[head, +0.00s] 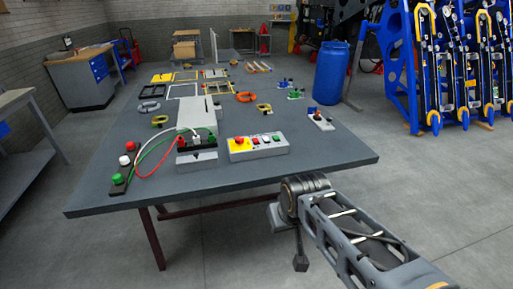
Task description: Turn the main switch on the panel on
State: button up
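A light grey control panel box (259,147) lies near the front edge of the grey table. A red knob on a yellow plate (240,143) sits at its left end and looks like the main switch; its turned position is too small to read. Small white, green and red buttons sit to its right. My arm reaches in from the lower right, in front of the table edge. What seems to be my gripper (300,263) hangs below the wrist, lower than the tabletop and away from the panel. Its fingers cannot be made out.
The table (330,155) has bare room right of the panel. A grey box with red and green cables (197,150) stands left of the panel, and a button strip (120,168) lies farther left. A small switch box (320,121) lies behind right. A blue barrel (330,75) stands beyond.

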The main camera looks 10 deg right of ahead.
aim_at(239, 140)
jog(key=u, duration=0.1)
jog(key=i, duration=1.25)
jog(key=u, duration=0.3)
